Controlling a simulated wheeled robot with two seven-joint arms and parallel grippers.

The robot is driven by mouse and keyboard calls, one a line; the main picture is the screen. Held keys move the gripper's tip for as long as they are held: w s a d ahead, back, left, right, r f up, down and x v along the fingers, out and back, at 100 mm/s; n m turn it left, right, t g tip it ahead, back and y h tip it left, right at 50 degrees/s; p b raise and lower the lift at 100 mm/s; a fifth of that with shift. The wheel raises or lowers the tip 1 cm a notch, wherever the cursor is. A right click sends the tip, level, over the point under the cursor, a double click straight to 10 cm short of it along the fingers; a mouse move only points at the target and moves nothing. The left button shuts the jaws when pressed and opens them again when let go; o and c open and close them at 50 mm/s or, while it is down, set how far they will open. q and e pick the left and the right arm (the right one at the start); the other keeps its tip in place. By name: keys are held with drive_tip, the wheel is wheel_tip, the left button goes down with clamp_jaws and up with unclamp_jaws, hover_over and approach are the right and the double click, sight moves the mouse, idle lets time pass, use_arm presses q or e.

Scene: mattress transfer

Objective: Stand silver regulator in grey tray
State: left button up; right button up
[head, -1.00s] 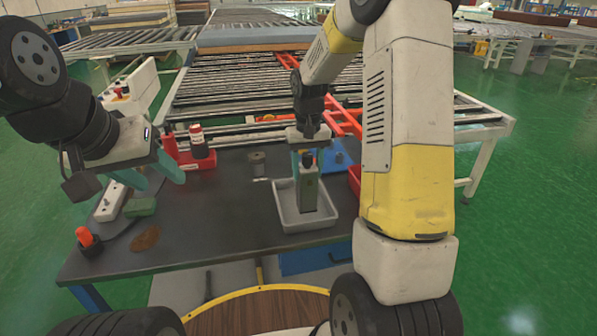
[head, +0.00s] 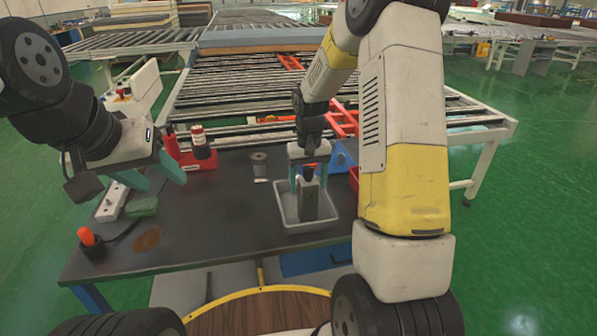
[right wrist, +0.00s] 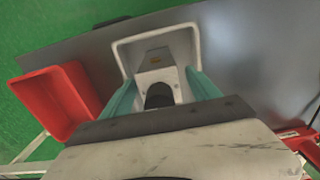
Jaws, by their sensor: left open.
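The silver regulator (head: 308,201) is a grey block with a dark top. It stands upright inside the grey tray (head: 289,223) on the dark table. In the right wrist view the regulator (right wrist: 155,65) shows from above within the tray (right wrist: 126,52). My right gripper (head: 309,183) is over the tray, its teal fingers one on each side of the regulator's upper part. They look open, with small gaps to it. The regulator's far side is hidden. My left gripper (head: 160,178) is open and empty above the table's left part.
A red bin (right wrist: 62,100) sits beside the tray. A red holder with bottles (head: 197,155), a small grey cylinder (head: 259,161), a green block (head: 143,207), a white power strip (head: 111,203) and an orange-topped item (head: 87,240) are on the table. The table middle is clear.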

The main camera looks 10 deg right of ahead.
wheel_tip(320, 180, up, 12)
drive_tip(key=shift+f, duration=0.15)
drive_tip(key=s+r+t+y, duration=0.1)
drive_tip(key=s+r+t, duration=0.2)
drive_tip(key=s+r, duration=0.8)
drive_tip(key=s+a+t+y, duration=0.1)
drive_tip(key=s+a+t, duration=0.1)
drive_tip(key=s, duration=1)
drive_tip(key=shift+s+t, duration=0.4)
drive_tip(key=shift+t, duration=0.2)
drive_tip(key=shift+a, duration=0.1)
